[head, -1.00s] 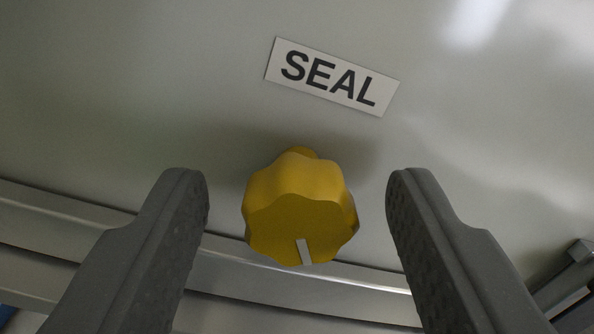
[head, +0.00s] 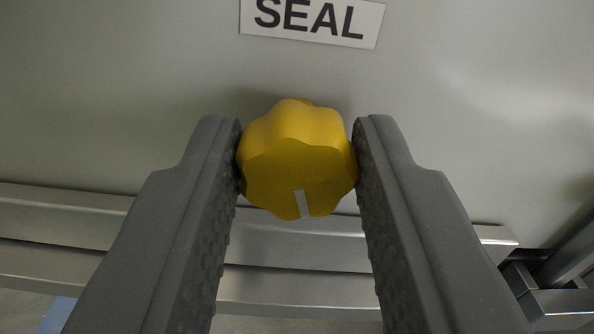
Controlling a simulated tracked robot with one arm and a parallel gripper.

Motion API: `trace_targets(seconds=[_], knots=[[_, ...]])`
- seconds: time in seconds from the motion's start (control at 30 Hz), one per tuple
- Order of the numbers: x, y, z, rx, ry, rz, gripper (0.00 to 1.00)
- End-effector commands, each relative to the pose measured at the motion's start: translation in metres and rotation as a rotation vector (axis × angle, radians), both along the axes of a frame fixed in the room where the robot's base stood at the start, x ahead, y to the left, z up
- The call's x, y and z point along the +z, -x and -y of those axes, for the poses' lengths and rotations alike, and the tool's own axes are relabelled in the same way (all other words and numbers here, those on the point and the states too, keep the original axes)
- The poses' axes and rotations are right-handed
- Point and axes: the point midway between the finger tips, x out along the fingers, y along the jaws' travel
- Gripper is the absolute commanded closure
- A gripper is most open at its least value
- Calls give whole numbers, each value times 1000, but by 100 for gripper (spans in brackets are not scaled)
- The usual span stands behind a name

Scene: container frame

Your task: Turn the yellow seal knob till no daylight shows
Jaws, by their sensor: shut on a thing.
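The yellow seal knob (head: 298,158) is lobed and sits on a pale grey panel in the middle of the head view. A white mark on its front face points down and slightly right. My gripper (head: 298,150) is shut on the knob, with one dark grey finger against its left side and one against its right. A white label reading SEAL (head: 312,20) is above the knob, its top cut off by the picture edge. No daylight gap can be made out in this view.
Metal rails (head: 290,250) run across below the knob, behind my fingers. A metal bracket (head: 555,295) stands at the lower right. The panel (head: 480,130) is bare to the left and right of the knob.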

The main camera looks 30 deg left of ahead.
Motion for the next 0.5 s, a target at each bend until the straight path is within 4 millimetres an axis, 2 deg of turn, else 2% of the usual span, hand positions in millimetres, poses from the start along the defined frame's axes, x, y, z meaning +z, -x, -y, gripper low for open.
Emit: trace_targets(seconds=[0.2,0.5], knots=[[0,0,0,1,-87,-62,93],[-2,0,-1,2,-94,-66,93]])
